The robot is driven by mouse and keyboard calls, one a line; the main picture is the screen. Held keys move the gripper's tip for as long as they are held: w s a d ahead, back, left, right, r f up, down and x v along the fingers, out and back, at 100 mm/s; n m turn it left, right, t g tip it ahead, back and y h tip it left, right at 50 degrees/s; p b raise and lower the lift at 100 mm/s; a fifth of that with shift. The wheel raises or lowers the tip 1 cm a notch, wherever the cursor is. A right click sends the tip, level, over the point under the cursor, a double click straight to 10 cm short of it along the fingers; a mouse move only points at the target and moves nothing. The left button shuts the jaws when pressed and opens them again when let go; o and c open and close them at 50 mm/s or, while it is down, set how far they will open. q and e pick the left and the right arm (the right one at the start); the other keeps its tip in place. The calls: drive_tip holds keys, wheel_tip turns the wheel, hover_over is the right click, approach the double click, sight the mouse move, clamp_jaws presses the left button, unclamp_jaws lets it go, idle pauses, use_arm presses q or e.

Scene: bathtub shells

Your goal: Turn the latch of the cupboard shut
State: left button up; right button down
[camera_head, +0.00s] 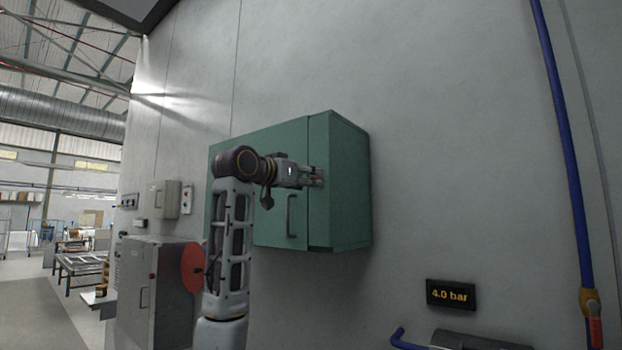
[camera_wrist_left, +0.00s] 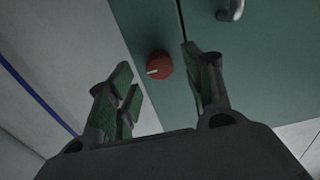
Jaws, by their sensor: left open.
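The green cupboard (camera_head: 345,215) hangs on the grey wall. Its door (camera_head: 270,232) sits flush or nearly so with the frame, with a dark seam along its right edge. The latch is a red round knob (camera_wrist_left: 162,62) with a white line, on the strip beside the seam. In the wrist view the line points left, nearly level. My left gripper (camera_head: 316,177) is at the cupboard's front by this strip, its fingers open (camera_wrist_left: 156,76) on either side of the knob in the wrist view. I cannot tell whether they touch it. In the head view the gripper mostly hides the knob.
A grey door handle (camera_head: 291,216) is on the door, just below my gripper. A blue pipe (camera_head: 563,130) and a pressure display (camera_head: 450,294) are on the wall to the right. A grey cabinet (camera_head: 150,290) stands at the lower left.

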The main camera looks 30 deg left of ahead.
use_arm(q)
drive_tip(key=shift+w+d, duration=0.15)
drive_tip(key=shift+w, duration=1.1)
use_arm(e)
drive_tip(key=shift+d+r, duration=0.35)
drive_tip(key=shift+d, duration=0.45)
use_arm(q)
drive_tip(key=shift+c, duration=0.4)
